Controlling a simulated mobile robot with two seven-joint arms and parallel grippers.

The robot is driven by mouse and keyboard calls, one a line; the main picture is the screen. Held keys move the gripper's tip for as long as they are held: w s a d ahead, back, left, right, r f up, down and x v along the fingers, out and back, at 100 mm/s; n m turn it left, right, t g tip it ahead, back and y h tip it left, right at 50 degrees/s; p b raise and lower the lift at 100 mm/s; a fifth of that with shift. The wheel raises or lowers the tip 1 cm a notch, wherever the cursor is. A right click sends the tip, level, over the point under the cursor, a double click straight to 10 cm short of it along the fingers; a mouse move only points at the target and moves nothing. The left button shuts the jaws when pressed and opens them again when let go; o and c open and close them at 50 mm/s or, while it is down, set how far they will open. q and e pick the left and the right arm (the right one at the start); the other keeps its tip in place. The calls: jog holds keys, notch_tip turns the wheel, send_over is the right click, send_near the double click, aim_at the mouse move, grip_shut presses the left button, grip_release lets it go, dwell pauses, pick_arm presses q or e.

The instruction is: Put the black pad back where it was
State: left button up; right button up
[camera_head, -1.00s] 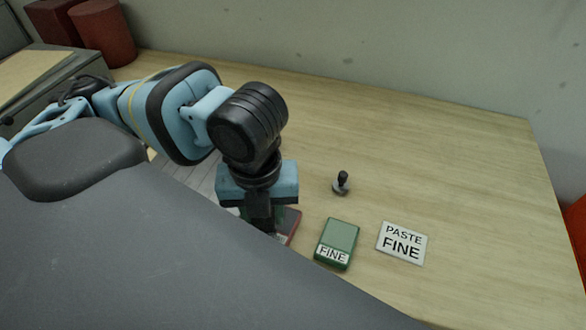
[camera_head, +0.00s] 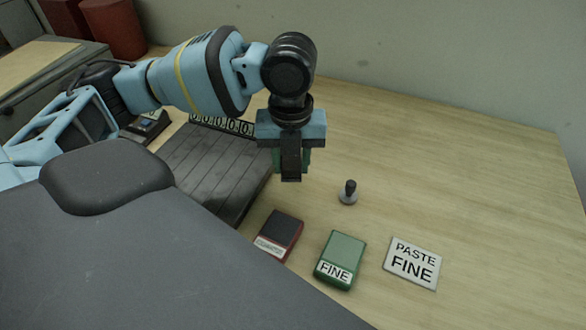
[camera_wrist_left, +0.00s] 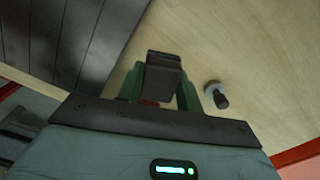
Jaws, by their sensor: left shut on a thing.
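My left gripper (camera_head: 290,168) is shut on a dark block that I take to be the black pad (camera_head: 291,163). It holds it above the table, just right of the grey slatted plate (camera_head: 205,165). In the left wrist view, the dark block (camera_wrist_left: 162,80) sits between the green fingers, with a little red near its lower end. Its underside is hidden. A red-sided box with a dark top (camera_head: 279,235) and a white label too small to read lies in front of the gripper. My right gripper is not in view.
A green box labelled FINE (camera_head: 341,258) lies right of the red-sided box, and a PASTE FINE card (camera_head: 413,263) beyond it. A small dark-knobbed piece (camera_head: 348,193) stands right of the gripper. Number tiles (camera_head: 222,124) line the plate's back edge. The table's right side is clear.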

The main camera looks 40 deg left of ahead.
aim_at(292, 171)
pick_arm(q)
jog(key=shift+w+a, duration=0.1)
jog(key=shift+w, duration=0.2)
notch_tip(292, 171, down, 3)
jog(key=shift+f, duration=0.25)
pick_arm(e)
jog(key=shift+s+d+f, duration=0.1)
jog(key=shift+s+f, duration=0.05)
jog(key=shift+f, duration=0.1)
pick_arm(q)
jog(key=shift+f, duration=0.15)
jog(key=o, duration=1)
jog(key=shift+c, duration=0.2)
notch_tip(292, 171, up, 12)
jog(key=shift+r+p, duration=0.15)
jog(key=shift+p, duration=0.4)
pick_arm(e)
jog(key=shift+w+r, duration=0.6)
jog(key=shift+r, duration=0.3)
